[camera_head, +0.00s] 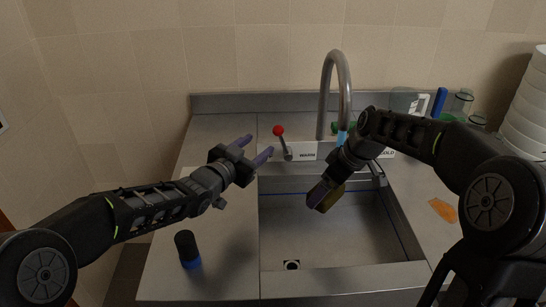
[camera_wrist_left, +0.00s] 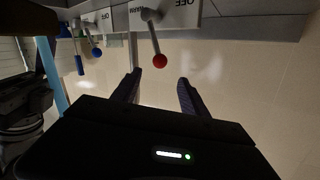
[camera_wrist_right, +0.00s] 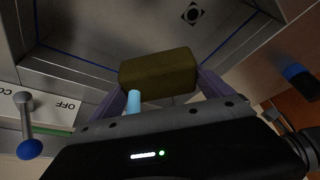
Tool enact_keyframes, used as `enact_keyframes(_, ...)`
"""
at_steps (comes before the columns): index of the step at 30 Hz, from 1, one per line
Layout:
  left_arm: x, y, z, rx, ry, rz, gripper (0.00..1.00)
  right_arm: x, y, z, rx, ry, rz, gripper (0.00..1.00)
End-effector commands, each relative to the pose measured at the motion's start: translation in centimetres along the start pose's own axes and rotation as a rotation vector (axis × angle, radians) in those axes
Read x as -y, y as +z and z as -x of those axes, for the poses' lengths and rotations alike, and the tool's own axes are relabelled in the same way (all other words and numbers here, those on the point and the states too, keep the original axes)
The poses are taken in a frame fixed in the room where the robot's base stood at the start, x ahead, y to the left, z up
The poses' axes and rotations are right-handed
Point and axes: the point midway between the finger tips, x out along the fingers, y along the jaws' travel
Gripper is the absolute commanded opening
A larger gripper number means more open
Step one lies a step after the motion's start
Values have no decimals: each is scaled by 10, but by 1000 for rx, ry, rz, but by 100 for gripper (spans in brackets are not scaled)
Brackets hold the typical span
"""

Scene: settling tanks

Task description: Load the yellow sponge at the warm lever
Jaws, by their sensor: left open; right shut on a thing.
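The yellow sponge (camera_wrist_right: 158,76) is held between the fingers of my right gripper (camera_wrist_right: 160,88), over the sink basin. The warm lever (camera_head: 281,141) has a red knob and stands behind the basin by the WARM label. My left gripper (camera_head: 254,149) is open and empty, just left of the lever. In the left wrist view the red-knobbed lever (camera_wrist_left: 157,45) shows ahead, between and beyond the open fingertips (camera_wrist_left: 157,82).
The sink basin (camera_head: 330,232) has a drain (camera_head: 291,265). A curved faucet (camera_head: 343,80) rises behind it. A dark cylinder with a blue base (camera_head: 188,250) stands on the left counter. An orange piece (camera_head: 443,210) lies on the right counter. Glasses (camera_head: 462,102) and stacked white dishes (camera_head: 527,105) stand back right.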

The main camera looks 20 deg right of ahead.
Motion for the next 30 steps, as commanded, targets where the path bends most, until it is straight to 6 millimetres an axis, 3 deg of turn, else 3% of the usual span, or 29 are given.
enact_keyframes(11,0,0,0,0,0,0,52,0,0,0,0,0,0,58)
enact_keyframes(17,-6,-2,-2,-2,9,-2,38,0,0,0,0,0,0,58)
enact_keyframes(20,-21,0,-6,2,30,-4,30,0,0,0,0,0,0,58)
enact_keyframes(23,-50,6,-14,4,59,4,21,0,0,0,0,0,0,58)
enact_keyframes(30,-86,7,-25,-63,34,-352,2,0,0,0,0,0,0,58)
